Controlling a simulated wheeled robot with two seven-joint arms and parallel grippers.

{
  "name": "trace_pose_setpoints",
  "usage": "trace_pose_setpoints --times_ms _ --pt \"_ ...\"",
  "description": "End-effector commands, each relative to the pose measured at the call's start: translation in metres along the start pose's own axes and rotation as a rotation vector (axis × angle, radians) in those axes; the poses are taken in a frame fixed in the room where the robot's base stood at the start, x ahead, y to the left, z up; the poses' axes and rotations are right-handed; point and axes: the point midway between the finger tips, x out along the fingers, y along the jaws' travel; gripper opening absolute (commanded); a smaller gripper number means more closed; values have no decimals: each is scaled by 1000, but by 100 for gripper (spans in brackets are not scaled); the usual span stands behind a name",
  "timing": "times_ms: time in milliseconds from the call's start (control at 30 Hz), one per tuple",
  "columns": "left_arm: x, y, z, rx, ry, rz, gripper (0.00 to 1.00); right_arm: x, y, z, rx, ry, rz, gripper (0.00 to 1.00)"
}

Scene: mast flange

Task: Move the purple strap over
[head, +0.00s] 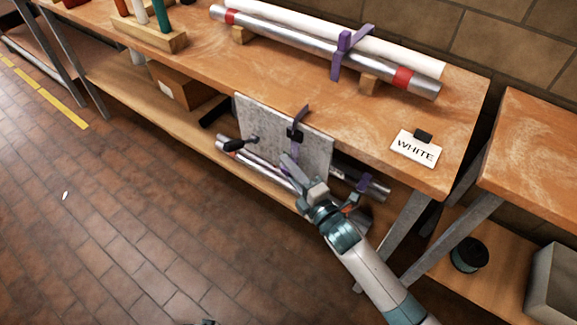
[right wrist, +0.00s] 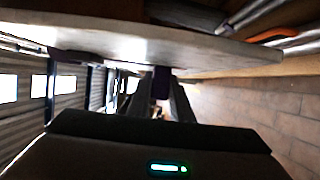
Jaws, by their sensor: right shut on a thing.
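One purple strap (head: 300,114) shows at the top edge of a grey speckled panel (head: 262,125) at the bench front, with a black buckle beside it. My right gripper (head: 290,168) is at the panel's lower part, shut on a purple strap piece. In the right wrist view, a dark purple piece (right wrist: 161,82) sits between the fingers, just under the panel's edge (right wrist: 130,40). Another purple strap (head: 346,52) wraps a silver pipe and a white pole on the bench top. My left gripper is out of view.
The wooden bench (head: 210,70) has a lower shelf with silver pipes (head: 255,160). The tiled floor (head: 130,210) in front is mostly clear.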

Motion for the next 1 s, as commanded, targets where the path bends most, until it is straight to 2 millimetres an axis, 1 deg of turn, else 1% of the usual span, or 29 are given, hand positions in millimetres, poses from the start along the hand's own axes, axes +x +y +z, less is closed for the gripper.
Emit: trace_pose_setpoints --times_ms 33,67,100,433,567,767,867,1000 --pt "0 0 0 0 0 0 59 0 0 0 0 0 -1 22" --pt "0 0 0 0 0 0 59 0 0 0 0 0 -1 29" --pt "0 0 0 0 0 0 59 0 0 0 0 0 -1 38" --pt "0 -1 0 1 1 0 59 -1 0 0 0 0 0 38" --pt "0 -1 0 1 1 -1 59 -5 0 0 0 0 0 38" --pt "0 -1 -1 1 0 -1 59 -25 0 0 0 0 -1 38" --pt "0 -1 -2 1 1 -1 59 -41 -1 0 -1 0 -2 38" --pt "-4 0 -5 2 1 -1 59 -68 -2 0 0 0 -3 38"
